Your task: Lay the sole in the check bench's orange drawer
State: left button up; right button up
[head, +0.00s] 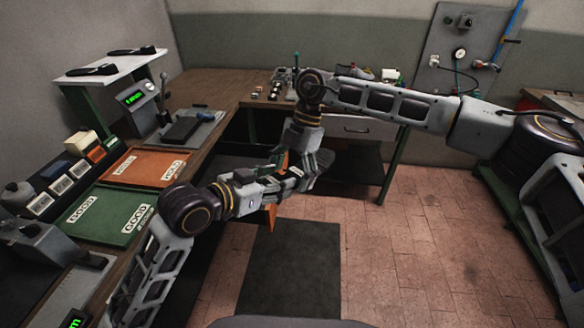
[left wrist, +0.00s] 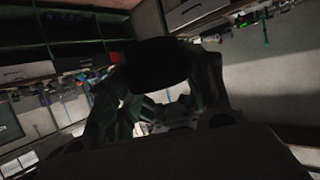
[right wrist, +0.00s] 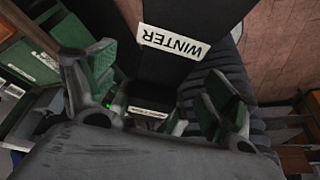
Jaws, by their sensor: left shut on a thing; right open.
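My left gripper (head: 303,176) is shut on a dark, flat piece, apparently the sole (left wrist: 158,62), whose end blocks much of the left wrist view. My right gripper (head: 297,158) is open, hanging down close to the left one; the two overlap in the head view. In the right wrist view, a black surface with a white WINTER label (right wrist: 172,41) lies beyond the open right fingers; I cannot tell for certain that it is the sole.
The left bench carries a green GOOD mat (head: 112,215), an orange HOLD mat (head: 146,167) and a device with a green display (head: 134,98). Dark pieces lie on a white stand (head: 110,64). A dark floor mat (head: 290,275) lies on open tiled floor.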

jog(key=c, duration=1.1)
pick_arm(q)
jog(key=o, duration=1.2)
pick_arm(e)
jog(key=shift+c, duration=0.6)
pick_arm(q)
jog(key=shift+r, duration=0.2)
jog(key=shift+r, duration=4.8)
